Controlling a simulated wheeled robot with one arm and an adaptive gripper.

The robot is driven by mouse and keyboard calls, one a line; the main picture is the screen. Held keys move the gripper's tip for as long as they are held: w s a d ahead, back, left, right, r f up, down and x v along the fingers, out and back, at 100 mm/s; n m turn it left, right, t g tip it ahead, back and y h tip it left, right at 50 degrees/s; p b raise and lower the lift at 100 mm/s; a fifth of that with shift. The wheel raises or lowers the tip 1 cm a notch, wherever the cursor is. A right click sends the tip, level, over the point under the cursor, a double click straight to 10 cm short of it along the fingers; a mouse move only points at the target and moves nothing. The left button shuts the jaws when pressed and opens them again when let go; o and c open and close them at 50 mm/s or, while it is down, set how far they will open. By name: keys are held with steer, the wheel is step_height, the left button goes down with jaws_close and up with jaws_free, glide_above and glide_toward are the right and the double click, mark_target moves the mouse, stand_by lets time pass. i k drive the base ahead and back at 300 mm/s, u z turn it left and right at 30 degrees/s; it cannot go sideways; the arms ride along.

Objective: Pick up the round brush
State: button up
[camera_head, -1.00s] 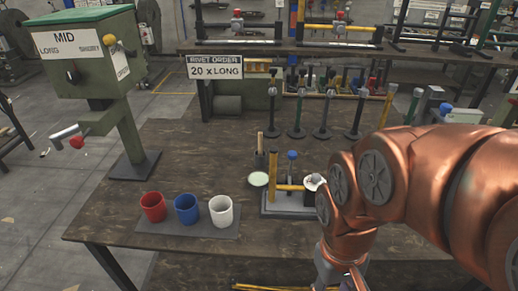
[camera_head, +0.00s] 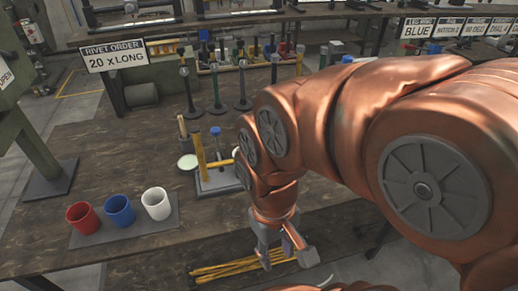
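My gripper (camera_head: 284,261) points down at the front edge of the bench, to the right of and nearer than these things. Its grey fingers look spread apart, with nothing seen between them.
Red (camera_head: 83,218), blue (camera_head: 119,210) and white (camera_head: 156,203) cups stand on a dark mat. A grey fixture (camera_head: 218,181) with a yellow bar and blue-topped post stands close left of my arm. Several upright posts stand behind. Yellow rods (camera_head: 225,270) lie below the bench edge.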

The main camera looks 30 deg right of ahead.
mark_target(180, 118)
steer(key=z, duration=0.05)
steer(key=k, duration=0.6)
steer(key=z, duration=0.05)
steer(key=i, duration=0.5)
steer(key=u, duration=0.7)
steer(key=i, duration=0.55)
steer(key=u, duration=0.6)
